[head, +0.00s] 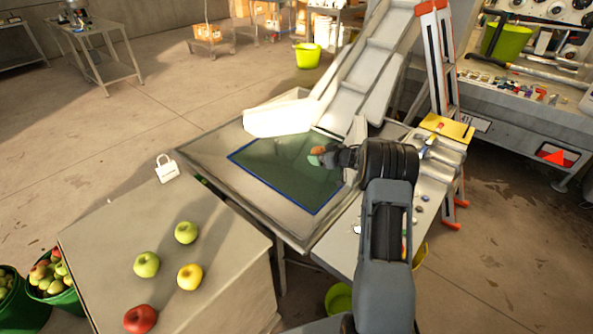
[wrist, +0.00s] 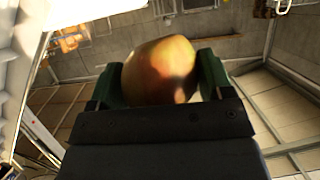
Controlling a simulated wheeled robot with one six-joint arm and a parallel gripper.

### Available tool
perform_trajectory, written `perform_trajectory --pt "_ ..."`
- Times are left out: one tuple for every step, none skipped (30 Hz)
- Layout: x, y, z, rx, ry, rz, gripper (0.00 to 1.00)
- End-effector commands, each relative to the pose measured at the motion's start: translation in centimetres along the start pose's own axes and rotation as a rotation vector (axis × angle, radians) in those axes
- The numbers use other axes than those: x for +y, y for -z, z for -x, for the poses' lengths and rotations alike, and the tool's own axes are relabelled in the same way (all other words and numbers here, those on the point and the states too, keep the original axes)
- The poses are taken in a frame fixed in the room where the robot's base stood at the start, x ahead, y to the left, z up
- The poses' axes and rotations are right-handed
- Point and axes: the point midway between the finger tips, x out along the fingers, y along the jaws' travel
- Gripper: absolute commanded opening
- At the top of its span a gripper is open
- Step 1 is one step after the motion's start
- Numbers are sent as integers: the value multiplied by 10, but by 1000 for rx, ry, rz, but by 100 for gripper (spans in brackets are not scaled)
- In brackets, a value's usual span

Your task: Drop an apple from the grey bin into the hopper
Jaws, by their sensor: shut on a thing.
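My gripper (head: 325,156) is shut on a red-and-yellow apple (wrist: 160,72). In the wrist view the apple sits between the two green fingers. In the head view the held apple (head: 318,150) is small and partly hidden by the fingers, over the dark green panel of the metal table. The grey bin (head: 95,235) is at the lower left, with several green, yellow and red apples spread on its top face. A pale chute (head: 365,75) with a white flared part rises behind my gripper. I cannot tell which part is the hopper.
A metal table (head: 205,150) with a dark green panel (head: 265,170) lies below my gripper. A white padlock-shaped item (head: 166,168) is at its left edge. An orange-and-white ladder (head: 436,60) stands right of the chute. Green buckets of apples (head: 55,285) stand at the lower left.

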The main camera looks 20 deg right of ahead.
Motion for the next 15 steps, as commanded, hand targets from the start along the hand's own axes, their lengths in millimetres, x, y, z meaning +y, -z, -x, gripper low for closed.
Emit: perform_trajectory --pt "0 -3 -2 1 2 1 46" --pt "-1 -4 -3 1 3 1 46" --pt "-2 -7 -4 1 3 2 46" --pt "-2 -9 -6 1 4 2 46" --pt "-2 -11 -7 1 4 2 46" --pt "-2 -14 -8 1 5 2 46" --pt "-2 -16 -10 1 5 2 46" --pt "-2 -19 -11 1 5 2 46" --pt "-2 -23 -12 1 4 2 46" --pt "-2 -26 -13 1 4 2 46" --pt "-2 -29 -14 1 4 2 46" --pt "-2 -33 -16 1 3 2 46" --pt "-2 -36 -17 1 3 2 46" --pt "-2 -39 -18 1 3 2 46" --pt "-1 -42 -19 2 2 2 46"
